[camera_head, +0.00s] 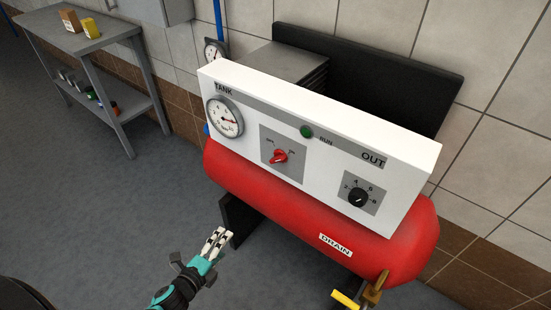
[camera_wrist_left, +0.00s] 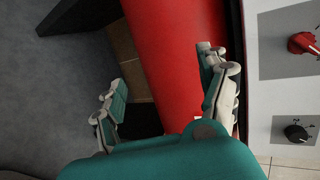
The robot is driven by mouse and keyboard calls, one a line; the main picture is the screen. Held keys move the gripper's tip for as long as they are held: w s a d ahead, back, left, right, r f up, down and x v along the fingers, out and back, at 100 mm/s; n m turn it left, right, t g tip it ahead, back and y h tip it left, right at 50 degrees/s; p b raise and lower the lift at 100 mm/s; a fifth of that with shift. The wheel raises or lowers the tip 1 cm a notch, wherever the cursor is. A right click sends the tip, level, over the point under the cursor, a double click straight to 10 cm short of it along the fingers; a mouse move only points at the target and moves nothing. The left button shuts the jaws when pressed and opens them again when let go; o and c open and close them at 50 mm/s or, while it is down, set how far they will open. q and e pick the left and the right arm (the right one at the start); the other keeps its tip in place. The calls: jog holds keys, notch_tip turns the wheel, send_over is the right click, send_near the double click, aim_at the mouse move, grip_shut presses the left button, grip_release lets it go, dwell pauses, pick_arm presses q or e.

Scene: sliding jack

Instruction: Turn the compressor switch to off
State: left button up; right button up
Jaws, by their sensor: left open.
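The compressor's white control panel (camera_head: 320,135) sits above a red tank (camera_head: 310,215). The compressor switch is a red rotary knob (camera_head: 279,157) on a grey plate, with small labels at its upper left and upper right. Its pointer is tilted toward the upper right label. The red knob also shows at the right edge of the left wrist view (camera_wrist_left: 302,43). My left gripper (camera_head: 217,240) is open and empty, below and left of the knob, in front of the tank and apart from the panel. My right gripper is in neither view.
The panel also carries a tank gauge (camera_head: 225,117), a green run lamp (camera_head: 307,132) and a black OUT dial (camera_head: 358,197). A yellow-handled drain valve (camera_head: 345,299) sticks out low at the right. A grey shelf table (camera_head: 85,45) stands back left. Open floor lies left.

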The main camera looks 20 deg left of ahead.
pick_arm(q)
notch_tip(320, 180, up, 8)
jog(key=w+d+r+m+t+h, duration=0.1)
jog(key=w+m+t+h, duration=0.1)
jog(key=m, duration=0.2)
jog(key=m+t+h, duration=0.1)
jog(key=m+h, duration=0.1)
jog(key=m, duration=0.5)
send_near(275, 161)
jog(key=p+x, duration=0.3)
jog(key=x, duration=0.5)
jog(key=shift+w+p, duration=0.25)
jog(key=shift+p, duration=0.15)
jog(key=shift+w+d+f, duration=0.1)
jog(key=shift+w+d, duration=0.25)
jog(key=shift+w, duration=0.3)
jog(key=shift+c, duration=0.3)
jog(key=c, duration=1.1)
